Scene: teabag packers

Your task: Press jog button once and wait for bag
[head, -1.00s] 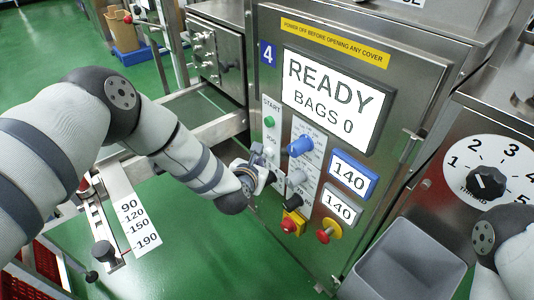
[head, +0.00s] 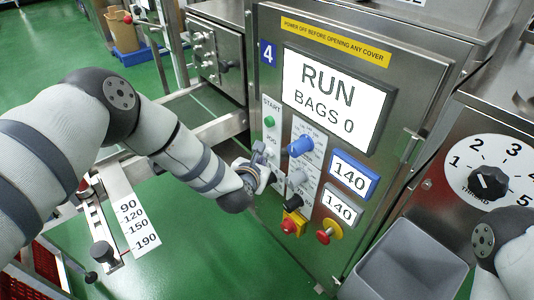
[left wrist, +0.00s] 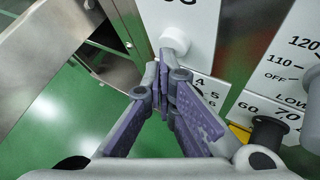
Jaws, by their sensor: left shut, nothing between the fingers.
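The machine's screen (head: 331,96) reads "RUN" and "BAGS 0". Below it, the control strip has a green START button (head: 269,121) with the JOG label (head: 271,140) underneath. In the left wrist view, the white jog button (left wrist: 174,40) stands out from its plate, just beyond my fingertips. My left gripper (head: 261,163) is shut and empty, with its tips at the strip by the jog button; it also shows in the left wrist view (left wrist: 163,70). I cannot tell whether the tips touch the button. My right gripper is out of view. No bag is visible.
A blue knob (head: 300,146), a black knob (head: 292,202) and red stop buttons (head: 289,225) sit close to my left gripper. A scale plate (head: 138,222) lies at lower left.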

